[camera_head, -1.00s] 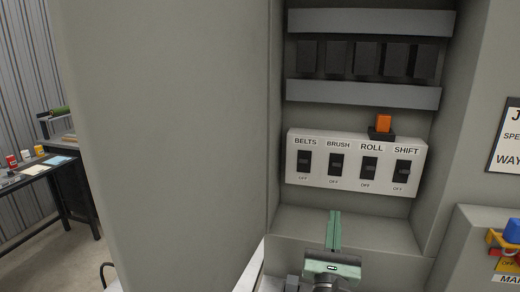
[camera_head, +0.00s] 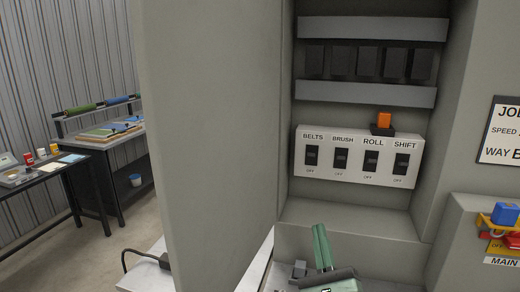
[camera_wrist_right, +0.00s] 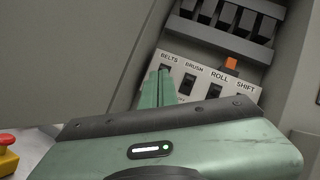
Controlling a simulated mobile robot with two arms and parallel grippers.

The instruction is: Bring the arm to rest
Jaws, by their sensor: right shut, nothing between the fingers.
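My right gripper (camera_head: 322,240) is green and shows at the bottom of the head view, below the switch panel. Its two fingers are together with nothing between them, and it touches nothing that I can see. In the right wrist view its fingers (camera_wrist_right: 158,88) point up toward the panel. The white switch panel (camera_head: 357,181) carries switches labelled BELTS, BRUSH, ROLL and SHIFT; it also shows in the right wrist view (camera_wrist_right: 207,88). My left gripper is in neither view.
The panel sits in a grey cabinet recess with an open door (camera_head: 208,130) at left. An orange block (camera_head: 384,121) is on the panel top. Benches (camera_head: 95,145) stand far left. A red button (camera_wrist_right: 7,139) shows in the wrist view.

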